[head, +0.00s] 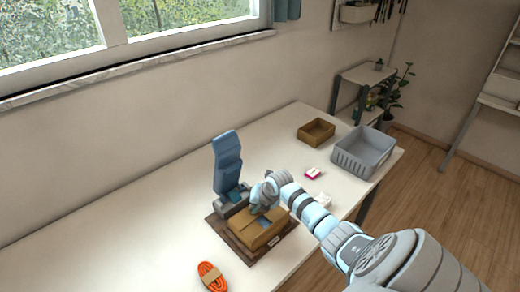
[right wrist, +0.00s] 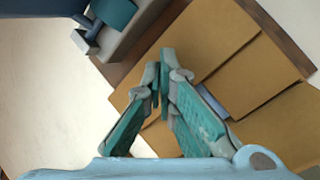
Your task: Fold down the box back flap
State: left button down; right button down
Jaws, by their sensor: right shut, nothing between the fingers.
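The cardboard box (head: 258,236) sits on a dark brown board on the table. Its flaps (right wrist: 245,75) show in the right wrist view, lying roughly flat over the top. A narrow gap between them shows something grey-blue inside. My right gripper (head: 259,208) is over the back part of the box. In the right wrist view its fingertips (right wrist: 163,72) are together, with nothing between them, right at the flaps; I cannot tell if they touch. The gripper partly hides the back flap, so its exact angle is unclear. My left gripper is not in view.
A blue-and-grey upright device (head: 228,160) stands close behind the box. An orange cord bundle (head: 212,277) lies at the front left. A pink-and-white item (head: 313,173), a brown tray (head: 317,131) and a grey crate (head: 365,152) are to the right. The left tabletop is clear.

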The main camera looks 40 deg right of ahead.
jog(key=shift+r, duration=0.1)
notch_tip(320, 180, up, 8)
jog(key=shift+p, duration=0.3)
dwell(0.3)
jog(key=shift+w, duration=0.1)
dwell(0.3)
